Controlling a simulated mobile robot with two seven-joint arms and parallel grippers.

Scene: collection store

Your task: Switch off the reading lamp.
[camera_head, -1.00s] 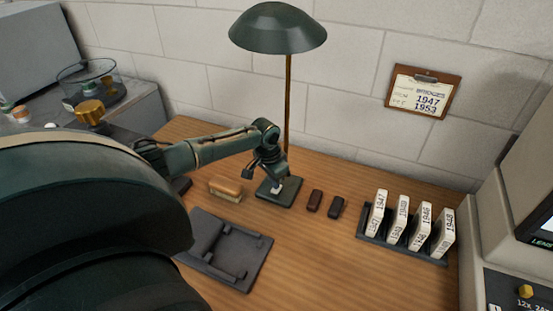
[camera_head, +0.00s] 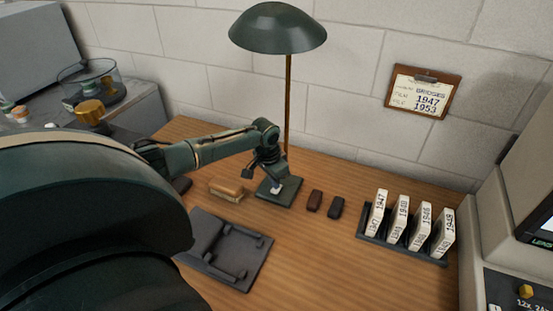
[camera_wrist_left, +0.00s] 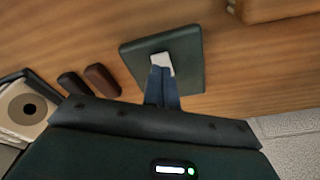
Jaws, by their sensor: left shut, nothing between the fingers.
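The reading lamp has a dark green shade (camera_head: 278,28), a thin brass pole (camera_head: 288,105) and a dark green square base (camera_head: 290,192) on the wooden desk. A small white switch (camera_head: 277,190) is on the base; it also shows in the left wrist view (camera_wrist_left: 162,60). My left gripper (camera_head: 273,181) is shut and empty, pointing down over the base. In the left wrist view its fingertips (camera_wrist_left: 161,72) overlap the near edge of the switch; I cannot tell whether they touch it. My right gripper is not in view.
A brush-like block (camera_head: 226,190) and a dark tray (camera_head: 235,255) are left of the base. Two small dark blocks (camera_head: 314,200) lie just right of it. A rack of labelled boxes (camera_head: 400,252) stands farther right. The front middle of the desk is clear.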

